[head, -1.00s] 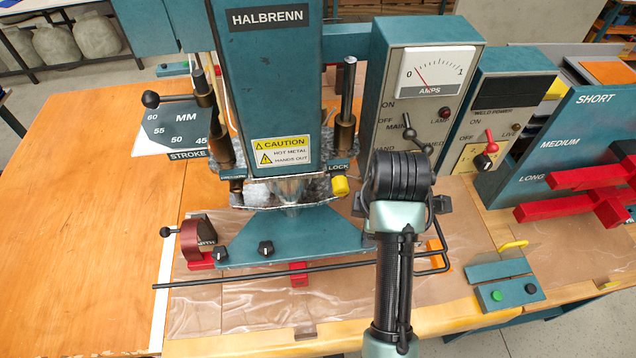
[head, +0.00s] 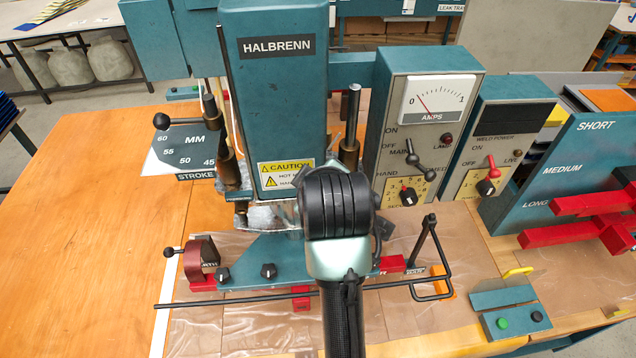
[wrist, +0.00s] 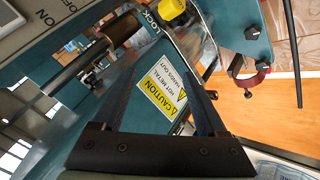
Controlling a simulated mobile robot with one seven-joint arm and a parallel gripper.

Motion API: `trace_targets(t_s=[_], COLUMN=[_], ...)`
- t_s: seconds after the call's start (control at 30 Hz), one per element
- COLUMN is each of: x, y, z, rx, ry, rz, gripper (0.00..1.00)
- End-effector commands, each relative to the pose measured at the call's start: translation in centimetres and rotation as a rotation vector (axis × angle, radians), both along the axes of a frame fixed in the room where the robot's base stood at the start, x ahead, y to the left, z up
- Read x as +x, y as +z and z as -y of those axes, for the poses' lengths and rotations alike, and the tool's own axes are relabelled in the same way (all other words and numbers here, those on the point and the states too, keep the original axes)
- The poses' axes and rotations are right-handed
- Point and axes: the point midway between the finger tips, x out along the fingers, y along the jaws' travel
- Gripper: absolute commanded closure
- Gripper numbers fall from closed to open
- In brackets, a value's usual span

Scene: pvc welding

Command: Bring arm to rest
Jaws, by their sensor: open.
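My gripper (wrist: 160,75) is open in the wrist view, with its two dark fingers spread and nothing between them. It points at the teal press body, whose yellow-and-white caution label (wrist: 162,88) shows between the fingers. In the head view, my black and pale green arm rises from the bottom middle in front of the teal HALBRENN press (head: 275,110). My wrist covers the lower right of the press head and part of its caution label (head: 280,174). The fingers are mostly hidden there behind my wrist.
The control box with the amps meter (head: 437,100) and the weld power box (head: 497,135) stand right of my arm. A rack with red arms (head: 580,205) is at far right. A long black rod (head: 235,299) crosses in front of the press. The wooden table (head: 90,220) is clear at left.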

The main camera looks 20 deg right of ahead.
Motion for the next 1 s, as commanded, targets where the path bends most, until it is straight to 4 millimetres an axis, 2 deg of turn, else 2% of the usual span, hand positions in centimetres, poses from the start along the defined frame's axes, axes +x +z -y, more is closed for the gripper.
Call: trace_targets(t_s=[0.57,0.67,0.77,0.87,1.0], x=[0.2,1.2,2.2,2.6,1.8], y=[0.3,2.8,6.8,11.4,17.7], z=[-0.3,-2.2,-5.3,-8.6,-13.0], rx=[0.007,0.064,0.179,0.338,0.598], ry=[-0.004,-0.036,-0.078,-0.11,-0.122], rz=[0.015,0.12,0.289,0.464,0.68], gripper=[0.25,0.25,0.25,0.25,0.25])
